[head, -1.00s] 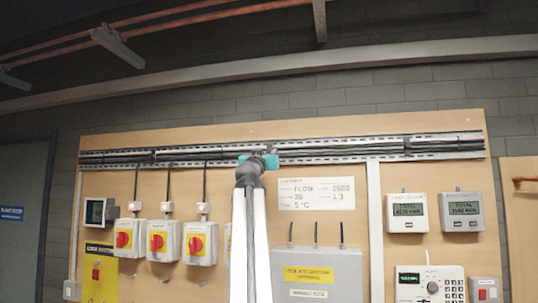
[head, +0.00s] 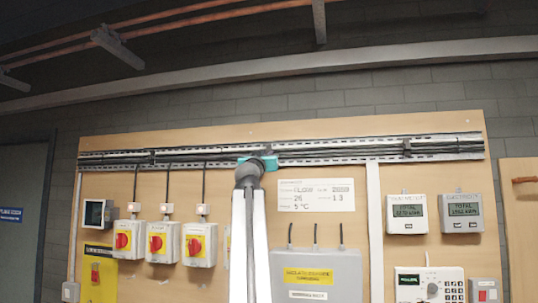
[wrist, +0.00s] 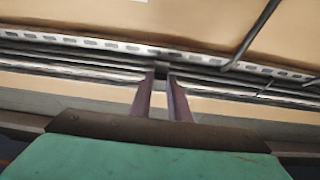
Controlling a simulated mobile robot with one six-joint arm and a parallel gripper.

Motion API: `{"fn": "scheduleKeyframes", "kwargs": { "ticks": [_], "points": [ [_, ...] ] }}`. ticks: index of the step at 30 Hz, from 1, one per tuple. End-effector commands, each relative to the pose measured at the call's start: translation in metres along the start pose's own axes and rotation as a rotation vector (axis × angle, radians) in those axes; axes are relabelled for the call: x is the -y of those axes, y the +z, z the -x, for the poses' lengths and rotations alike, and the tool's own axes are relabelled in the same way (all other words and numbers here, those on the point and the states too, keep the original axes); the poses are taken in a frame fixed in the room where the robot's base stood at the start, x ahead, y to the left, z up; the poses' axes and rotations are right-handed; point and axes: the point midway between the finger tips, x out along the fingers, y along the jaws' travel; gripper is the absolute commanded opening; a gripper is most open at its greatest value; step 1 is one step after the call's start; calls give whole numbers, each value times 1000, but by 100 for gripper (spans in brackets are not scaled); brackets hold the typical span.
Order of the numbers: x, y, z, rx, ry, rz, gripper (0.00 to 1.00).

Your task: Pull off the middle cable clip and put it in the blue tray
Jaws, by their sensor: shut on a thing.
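My gripper (head: 262,157) is up at the middle of the long metal cable tray (head: 330,159) on the wall board. In the wrist view its two fingers (wrist: 162,82) reach to the cables and are shut on the middle cable clip (wrist: 162,69), a small dark piece between the tips. In the head view a dark bit of the middle clip (head: 267,150) shows just above the teal gripper body; the rest is hidden. I cannot tell whether the clip is still seated on the cables. The blue tray is not in view.
Two other dark clips, one left (head: 152,157) and one right (head: 407,147), sit on the tray's cables. Below hang red-knobbed isolator switches (head: 160,242), a grey box (head: 316,275) and meters (head: 408,213). Pipes (head: 170,24) run overhead.

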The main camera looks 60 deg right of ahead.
Motion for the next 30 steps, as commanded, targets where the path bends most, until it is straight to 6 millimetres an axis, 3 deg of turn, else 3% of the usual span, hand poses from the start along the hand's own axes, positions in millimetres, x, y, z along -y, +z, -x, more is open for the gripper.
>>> {"fn": "scheduleKeyframes", "kwargs": {
  "ticks": [30],
  "points": [
    [2,-14,33,-1,-2,-1,0]
  ]
}}
